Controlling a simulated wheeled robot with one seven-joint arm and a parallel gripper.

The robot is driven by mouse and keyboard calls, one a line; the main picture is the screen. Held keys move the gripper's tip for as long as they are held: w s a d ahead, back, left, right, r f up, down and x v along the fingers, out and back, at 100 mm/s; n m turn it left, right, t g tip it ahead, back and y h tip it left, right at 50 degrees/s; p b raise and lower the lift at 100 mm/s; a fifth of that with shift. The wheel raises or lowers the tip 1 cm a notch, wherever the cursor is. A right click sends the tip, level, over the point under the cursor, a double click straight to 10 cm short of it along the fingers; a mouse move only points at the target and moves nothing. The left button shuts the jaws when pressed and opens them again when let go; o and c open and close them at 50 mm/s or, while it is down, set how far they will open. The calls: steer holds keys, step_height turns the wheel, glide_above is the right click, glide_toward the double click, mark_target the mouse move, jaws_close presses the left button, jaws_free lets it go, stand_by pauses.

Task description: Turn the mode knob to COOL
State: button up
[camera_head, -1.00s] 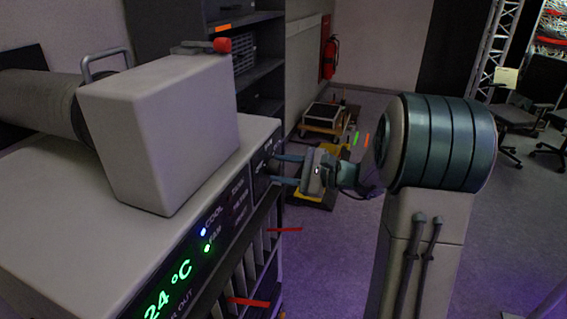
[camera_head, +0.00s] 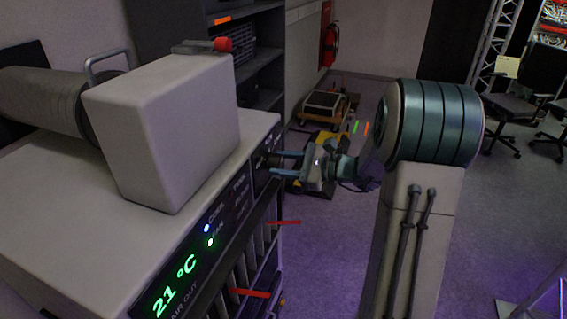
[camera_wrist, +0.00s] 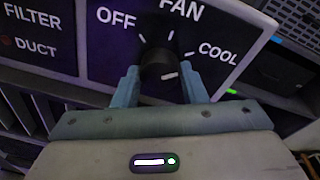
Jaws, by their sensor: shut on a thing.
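The mode knob (camera_wrist: 157,62) is a dark round knob on a black panel marked OFF, FAN and COOL (camera_wrist: 217,53). My gripper (camera_wrist: 160,78) is shut on it, one finger on each side. A short pale mark shows at the knob's lower right edge in the wrist view; I cannot tell for sure whether it is the pointer. In the head view my gripper (camera_head: 277,164) reaches the panel at the unit's right end, and its fingers hide the knob. The display (camera_head: 174,287) reads 21 °C. A blue light (camera_head: 207,228) by COOL and a green light by FAN are lit.
A grey box (camera_head: 160,135) with a hose stands on top of the unit. Red strips (camera_head: 284,222) stick out from the grille below the panel. A low cart (camera_head: 325,108) and office chairs stand behind.

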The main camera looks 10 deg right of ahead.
steer(key=shift+f, duration=0.1)
steer(key=o, duration=1)
steer(key=shift+c, duration=0.2)
steer(key=shift+d, duration=0.1)
steer(key=b+v, duration=0.2)
steer(key=v, duration=1.1)
steer(key=shift+s+d, duration=0.25)
steer(key=shift+d, duration=0.05)
steer(key=s+a+f+n+g+h, duration=0.25)
steer(key=s+a+n+g, duration=0.45)
steer(key=a, duration=0.4)
steer(key=s+a+f+n+t+h, duration=0.1)
steer(key=s+f+n+h, duration=0.2)
steer(key=s+n+h, duration=0.8)
steer(key=shift+s+n, duration=0.65)
steer(key=shift+n, duration=0.15)
